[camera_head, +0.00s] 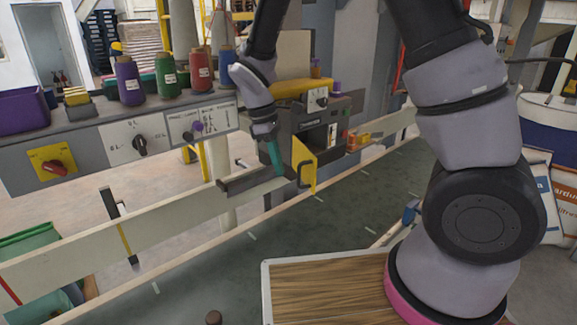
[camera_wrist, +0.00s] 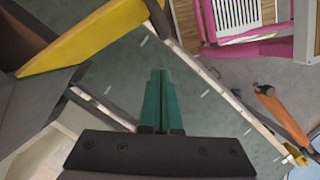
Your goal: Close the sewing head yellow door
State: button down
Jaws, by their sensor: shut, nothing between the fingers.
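The sewing head (camera_head: 308,122) is a dark grey box with a yellow top cover, standing beside the conveyor. In the wrist view the yellow door (camera_wrist: 90,40) runs across the upper left. My gripper (camera_head: 277,168) has green fingers and is just left of the door in the head view. In the wrist view my gripper (camera_wrist: 160,75) is shut and empty, its tips pointing past the door's lower side. I cannot tell whether it touches the door.
A control panel (camera_head: 120,142) with knobs and several thread spools (camera_head: 166,76) stands to the left. The dark green conveyor belt (camera_head: 345,205) runs diagonally between pale side rails (camera_head: 75,262). A green bin (camera_head: 32,245) is lower left.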

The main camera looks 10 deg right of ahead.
aim_at(304, 162)
jog(key=shift+s+d+r, duration=0.1)
jog(key=shift+s+d, duration=0.2)
jog(key=shift+d, duration=0.35)
jog(key=shift+s+d, duration=0.25)
jog(key=shift+d, duration=0.4)
